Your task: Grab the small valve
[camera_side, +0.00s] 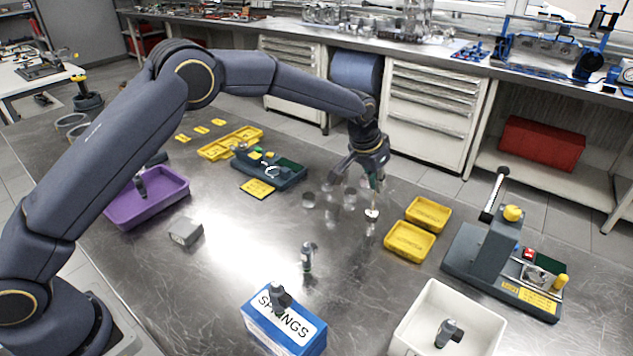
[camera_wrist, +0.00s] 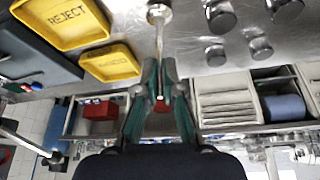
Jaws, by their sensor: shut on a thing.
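My gripper (camera_side: 372,180) is over the far middle of the metal table, pointing down. In the wrist view its two green-sided fingers (camera_wrist: 160,78) are closed around the stem of a small silver valve (camera_wrist: 158,14). The valve's round head points away from the fingers. In the side view the valve head (camera_side: 371,214) shows pale just below the fingertips. I cannot tell from these views whether the head touches the table.
Two yellow trays (camera_side: 410,241) lie right of my gripper; one reads REJECT (camera_wrist: 62,14). Several metal cylinders (camera_wrist: 219,16) stand close by on the other side. A dark fixture (camera_side: 505,265) is farther right. A blue SPRINGS box (camera_side: 284,322) and white bin (camera_side: 405,345) are in front.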

